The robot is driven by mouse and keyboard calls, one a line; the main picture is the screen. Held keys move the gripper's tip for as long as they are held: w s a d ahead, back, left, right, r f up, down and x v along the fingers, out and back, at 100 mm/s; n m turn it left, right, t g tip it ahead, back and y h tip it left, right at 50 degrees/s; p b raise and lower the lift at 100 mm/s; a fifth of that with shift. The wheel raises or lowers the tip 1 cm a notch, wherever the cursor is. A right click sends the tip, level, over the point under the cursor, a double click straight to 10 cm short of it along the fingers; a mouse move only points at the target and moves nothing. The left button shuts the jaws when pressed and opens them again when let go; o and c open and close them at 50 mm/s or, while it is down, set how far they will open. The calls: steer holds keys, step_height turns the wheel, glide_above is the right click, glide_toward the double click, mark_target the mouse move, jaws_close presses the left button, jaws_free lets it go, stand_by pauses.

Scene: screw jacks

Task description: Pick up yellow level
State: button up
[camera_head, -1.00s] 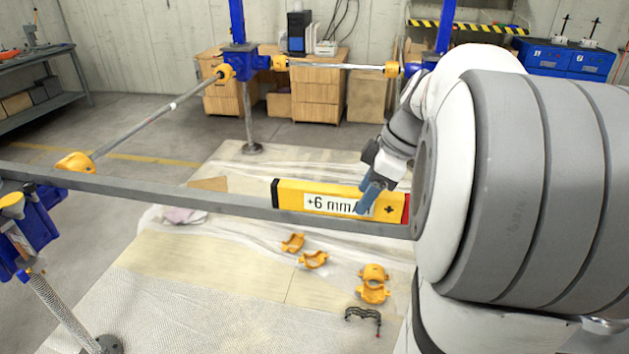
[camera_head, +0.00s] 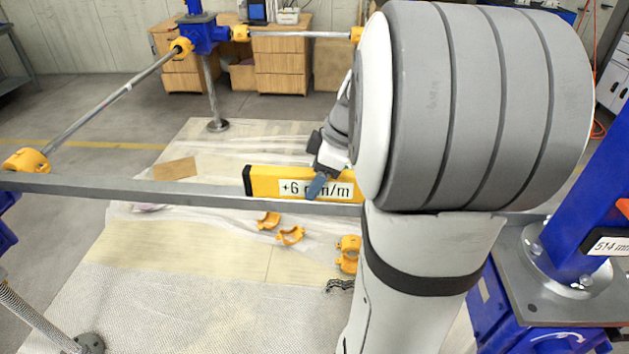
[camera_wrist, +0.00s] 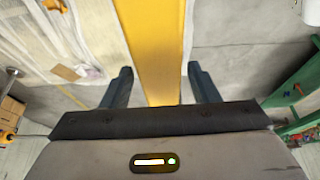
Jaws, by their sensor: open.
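The yellow level (camera_head: 262,182) rests along the grey horizontal beam (camera_head: 200,196) in the head view, with a "+6 mm/m" label on its side and a black end cap at its left. Its right part is hidden behind my arm. My gripper (camera_head: 317,186) is at the level, its blue finger in front of the label. In the wrist view the yellow level (camera_wrist: 156,45) runs between the two fingers of my gripper (camera_wrist: 160,88). The fingers are open, with a visible gap on each side of the level.
Blue screw jacks (camera_head: 205,35) with orange couplings and rods stand around the beam. Several orange clamp pieces (camera_head: 290,235) lie on the floor sheet below. A blue jack (camera_head: 590,215) stands close at the right. Wooden cabinets (camera_head: 283,68) are at the back.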

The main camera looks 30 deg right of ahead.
steer(key=shift+x, duration=0.9)
jaws_close()
